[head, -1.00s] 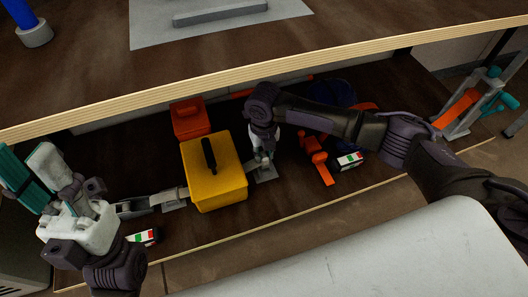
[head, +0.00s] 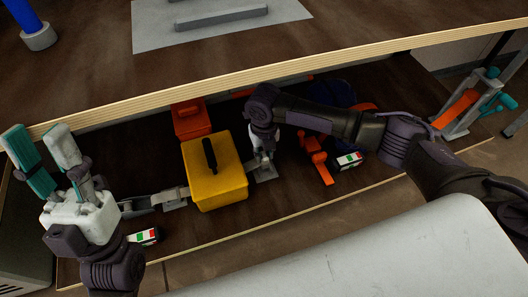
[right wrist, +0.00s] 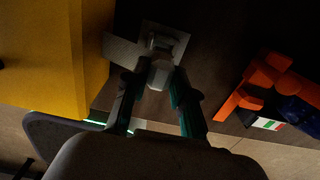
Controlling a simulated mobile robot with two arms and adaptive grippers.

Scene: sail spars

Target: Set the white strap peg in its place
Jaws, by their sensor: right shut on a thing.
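The white strap peg (right wrist: 160,74) is pale and stubby in the right wrist view. It is between the two fingertips of my right gripper (right wrist: 158,82), which is shut on it. It stands at a light square plate (right wrist: 174,38); I cannot tell whether it is fully seated. In the head view my right gripper (head: 262,156) reaches down beside the yellow box, over the grey plate (head: 265,174) on the lower shelf, and hides most of the peg. My left gripper (head: 48,155) is open and empty at the left, fingers pointing up.
A yellow box (head: 216,185) with a black handle stands left of my right gripper. A grey strap (head: 140,205) runs left from it. An orange box (head: 190,122) is behind. Orange tools (head: 318,160) lie to the right. The upper board's edge (head: 330,62) overhangs the shelf.

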